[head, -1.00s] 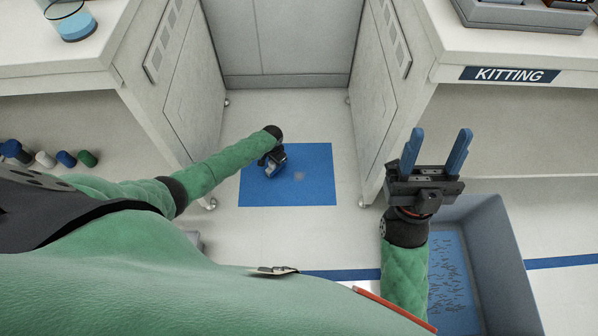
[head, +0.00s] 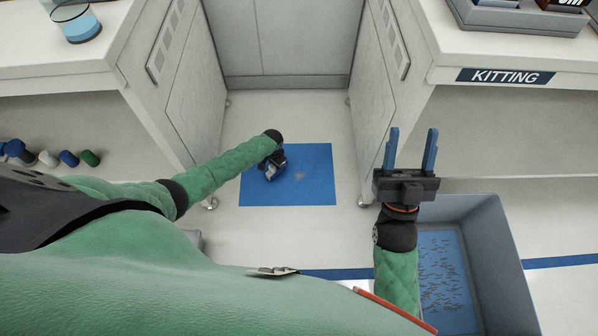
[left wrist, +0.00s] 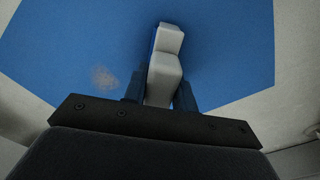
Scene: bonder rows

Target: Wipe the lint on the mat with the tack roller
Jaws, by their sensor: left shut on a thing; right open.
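The blue mat (head: 315,190) lies on the floor between two cabinets. A small greyish patch of lint (head: 300,176) is near its middle, and it also shows in the left wrist view (left wrist: 104,78). My left gripper (head: 274,168) reaches down over the mat's left part. In the left wrist view my left gripper (left wrist: 160,98) is shut on the tack roller (left wrist: 165,68), a white and grey piece with a blue edge. The lint is beside the roller, apart from it in the picture. Whether the roller touches the mat I cannot tell. My right gripper (head: 411,150) is open and empty.
Cabinets stand left (head: 165,85) and right (head: 385,90) of the mat. A grey bin (head: 510,270) with a blue bottom sits under my right arm. A bench marked KITTING (head: 505,76) is at right. Several small rolls (head: 68,158) lie at far left.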

